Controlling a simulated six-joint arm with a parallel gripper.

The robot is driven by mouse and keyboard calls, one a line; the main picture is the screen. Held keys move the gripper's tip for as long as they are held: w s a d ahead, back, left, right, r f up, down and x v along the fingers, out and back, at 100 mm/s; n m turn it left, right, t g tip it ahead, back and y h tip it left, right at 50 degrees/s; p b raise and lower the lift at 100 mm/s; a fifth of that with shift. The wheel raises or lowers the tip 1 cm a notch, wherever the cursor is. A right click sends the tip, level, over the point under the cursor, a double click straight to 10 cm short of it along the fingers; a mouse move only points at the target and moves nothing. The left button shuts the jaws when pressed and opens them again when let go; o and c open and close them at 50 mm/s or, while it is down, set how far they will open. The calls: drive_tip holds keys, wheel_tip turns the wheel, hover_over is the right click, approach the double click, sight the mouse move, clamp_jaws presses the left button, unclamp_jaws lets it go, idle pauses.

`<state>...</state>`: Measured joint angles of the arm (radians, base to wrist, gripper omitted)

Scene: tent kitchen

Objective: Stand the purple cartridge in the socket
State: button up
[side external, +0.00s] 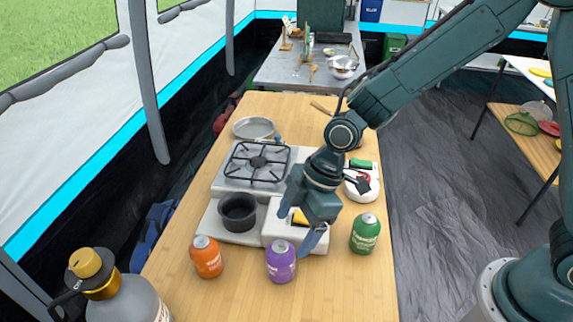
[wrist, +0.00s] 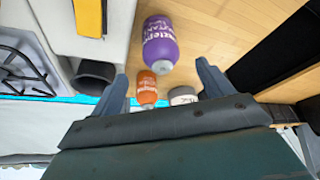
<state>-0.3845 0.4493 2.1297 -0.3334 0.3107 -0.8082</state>
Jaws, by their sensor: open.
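The purple cartridge (side external: 281,262) stands upright on the wooden table near the front, and it also shows in the wrist view (wrist: 160,48). My gripper (side external: 295,232) is open and empty, above and just behind the purple cartridge. In the wrist view its two fingers (wrist: 162,72) are spread, with the cartridge showing beyond the gap between them. The socket appears to be the dark round cup (side external: 238,210) on the stove's grey base, left of my gripper. It also shows in the wrist view (wrist: 94,78), and no cartridge shows in it.
An orange cartridge (side external: 207,260) stands left of the purple one, and a green cartridge (side external: 364,235) stands right. The stove burner (side external: 258,162) and a white housing with a yellow part (side external: 283,234) lie behind. A large grey bottle (side external: 125,298) stands front left.

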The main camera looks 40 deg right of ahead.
sight(286, 245)
drive_tip(key=shift+x, duration=0.75)
drive_tip(key=shift+f, duration=0.1)
drive_tip(key=shift+x, duration=2.45)
drive_tip(key=shift+a, duration=0.1)
drive_tip(key=shift+c, duration=0.2)
drive_tip(key=c, duration=1.3)
drive_tip(key=shift+o, duration=0.2)
wheel_tip(286, 245, up, 20)
